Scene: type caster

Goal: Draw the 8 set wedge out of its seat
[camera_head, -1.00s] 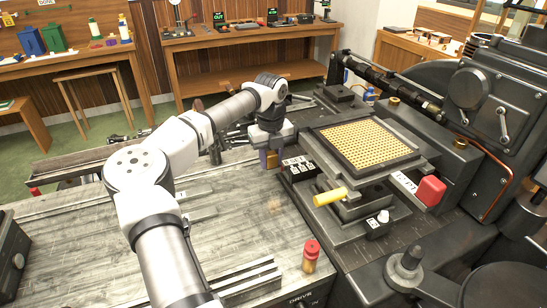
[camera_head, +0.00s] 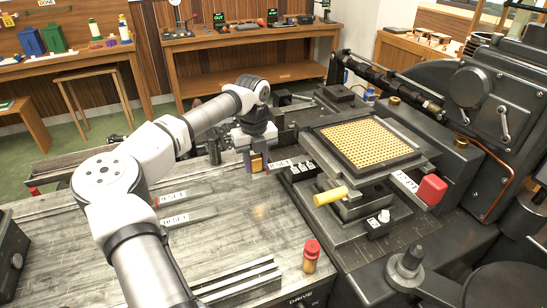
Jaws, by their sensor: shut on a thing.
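The wedge (camera_head: 281,164) is a thin grey bar with a white label ending in "SET"; its digit is too small to read surely. It shows in the head view between my gripper and the dark block (camera_head: 299,173) at the left edge of the machine. My gripper (camera_head: 256,162) points down and is shut on the wedge's left end. The wedge lies roughly level. Its right end meets the block in the picture, and I cannot tell how much of it is still inside the seat.
Two labelled bars (camera_head: 175,196) (camera_head: 178,218) lie on the grey bench (camera_head: 225,245) left of the gripper. A yellow handle (camera_head: 330,196), a red block (camera_head: 431,189) and a gold grid plate (camera_head: 366,145) are on the machine. A red-capped bottle (camera_head: 311,256) stands at the bench front.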

